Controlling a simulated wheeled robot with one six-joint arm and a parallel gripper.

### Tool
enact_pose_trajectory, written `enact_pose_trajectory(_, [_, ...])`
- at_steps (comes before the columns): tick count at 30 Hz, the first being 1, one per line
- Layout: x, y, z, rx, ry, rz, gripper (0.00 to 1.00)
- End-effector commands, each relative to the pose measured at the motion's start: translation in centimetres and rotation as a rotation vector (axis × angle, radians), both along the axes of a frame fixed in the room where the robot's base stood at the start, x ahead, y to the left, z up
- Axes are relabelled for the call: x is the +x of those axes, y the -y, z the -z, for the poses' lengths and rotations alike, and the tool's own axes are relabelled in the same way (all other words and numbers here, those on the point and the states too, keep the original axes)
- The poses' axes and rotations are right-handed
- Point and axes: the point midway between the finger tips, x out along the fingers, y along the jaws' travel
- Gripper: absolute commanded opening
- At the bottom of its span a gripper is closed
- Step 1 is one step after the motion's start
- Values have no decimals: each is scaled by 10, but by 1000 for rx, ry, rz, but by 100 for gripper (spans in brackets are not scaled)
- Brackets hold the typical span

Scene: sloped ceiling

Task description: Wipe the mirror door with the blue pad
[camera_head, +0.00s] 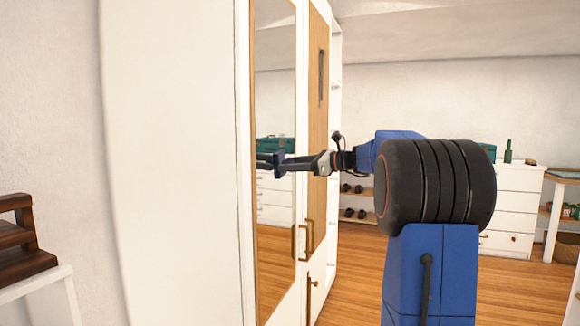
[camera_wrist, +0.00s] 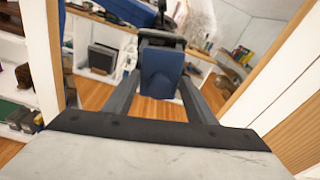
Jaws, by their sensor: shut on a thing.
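The mirror door (camera_head: 275,95) is a tall mirror panel in a wooden frame on the white wardrobe, left of centre in the head view. It also fills the middle of the wrist view, between wooden edges. My gripper (camera_head: 285,162) reaches left to about mid-height of the mirror, with its dark reflection beside it. In the wrist view my gripper's two grey fingers (camera_wrist: 160,92) are shut on the blue pad (camera_wrist: 162,70). The pad faces the mirror. I cannot tell whether it touches the glass. In the head view I cannot make out the pad.
Door handles (camera_head: 307,240) stick out below my gripper. A second wooden door (camera_head: 318,120) adjoins the mirror. A white drawer unit (camera_head: 515,200) stands at the back right, and a dark wooden object (camera_head: 22,240) at the left. Wooden floor (camera_head: 350,285) shows between wardrobe and arm.

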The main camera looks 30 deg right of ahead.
Motion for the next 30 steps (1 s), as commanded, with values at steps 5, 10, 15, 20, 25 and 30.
enact_pose_trajectory(5, [9,10,0,0,0,1,33])
enact_pose_trajectory(10, [17,19,0,0,0,1,33])
enact_pose_trajectory(15, [20,22,0,0,0,0,33])
enact_pose_trajectory(20, [24,27,0,0,0,0,33])
enact_pose_trajectory(25, [31,37,0,0,0,0,33])
enact_pose_trajectory(30, [38,47,1,0,0,0,33])
